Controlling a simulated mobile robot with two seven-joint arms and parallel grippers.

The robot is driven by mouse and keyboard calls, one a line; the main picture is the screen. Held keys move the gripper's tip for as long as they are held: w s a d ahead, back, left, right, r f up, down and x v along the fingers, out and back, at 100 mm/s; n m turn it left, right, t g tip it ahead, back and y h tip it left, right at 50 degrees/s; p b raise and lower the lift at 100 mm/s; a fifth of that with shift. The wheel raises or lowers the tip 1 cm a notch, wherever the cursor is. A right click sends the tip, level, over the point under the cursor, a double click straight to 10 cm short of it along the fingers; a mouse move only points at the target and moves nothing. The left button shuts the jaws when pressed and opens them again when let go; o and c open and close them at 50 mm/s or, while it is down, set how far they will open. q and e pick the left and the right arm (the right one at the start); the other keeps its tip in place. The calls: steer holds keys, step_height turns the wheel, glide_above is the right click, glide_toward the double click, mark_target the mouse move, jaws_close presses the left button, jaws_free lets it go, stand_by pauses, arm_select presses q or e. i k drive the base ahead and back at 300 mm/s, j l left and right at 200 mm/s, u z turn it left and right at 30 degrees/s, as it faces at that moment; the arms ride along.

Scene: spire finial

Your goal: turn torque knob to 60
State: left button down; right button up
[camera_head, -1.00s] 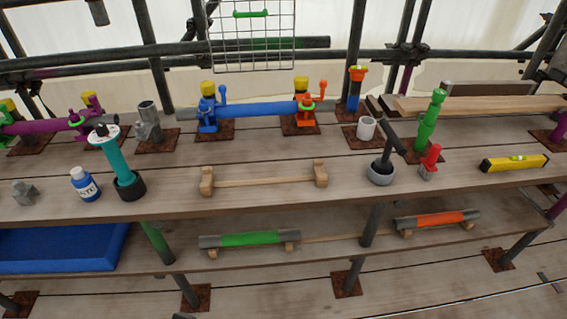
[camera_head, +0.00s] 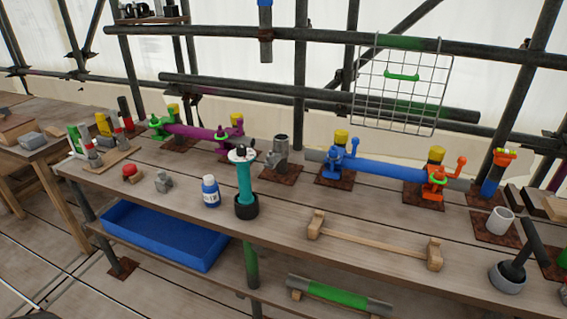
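A teal upright tool (camera_head: 245,182) stands in a black round holder (camera_head: 246,207) on the bench, left of the view's middle. Its top has a white dial-like cap (camera_head: 241,154) with dark parts on it. I take this cap to be the torque knob, but its markings are too small to read. Neither of my grippers shows in the head view, and nothing is touching the tool.
A wooden cradle (camera_head: 374,239) lies to the right. A red domed object (camera_head: 131,172) sits further left. A blue tray (camera_head: 165,236) is on the lower shelf.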

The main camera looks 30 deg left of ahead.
mark_target(241, 148)
steer(key=u, duration=1.25)
